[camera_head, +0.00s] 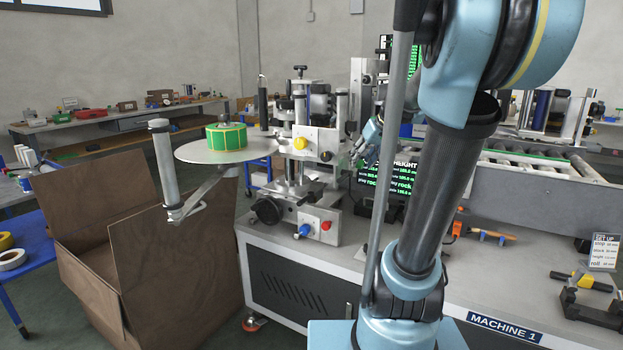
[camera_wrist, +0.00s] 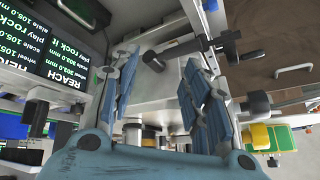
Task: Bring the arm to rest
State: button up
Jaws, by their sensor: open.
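My arm rises in front of machine 1 in the head view and bends over at the top right. My gripper (camera_head: 366,142) is partly hidden behind my arm, near the labeller and its dark screen (camera_head: 378,188). In the wrist view my gripper (camera_wrist: 160,82) has its two blue fingers spread apart, with nothing held between them. Metal parts of the labeller (camera_wrist: 180,52) show behind and between the fingers. I cannot tell the exact gap from the fingers to the machine.
A round plate (camera_head: 190,150) carries a green label roll (camera_head: 226,136) left of the labeller. An open brown box (camera_head: 165,265) stands below it. A roller conveyor (camera_head: 535,165) runs at right. A clamp (camera_head: 590,300) and small sign (camera_head: 605,250) sit on the front right bench.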

jog(key=s+d+f+m+g+h, duration=0.1)
jog(key=s+f+h, duration=0.1)
jog(key=s+f, duration=0.7)
jog(key=s+d+f+m+g+h, duration=0.1)
jog(key=s+f+m+g, duration=0.1)
jog(key=s+f, duration=0.8)
jog(key=s, duration=0.8)
jog(key=shift+g+h, duration=0.3)
jog(key=shift+h, duration=0.1)
jog(key=shift+w+f, duration=0.2)
jog(key=shift+w, duration=0.25)
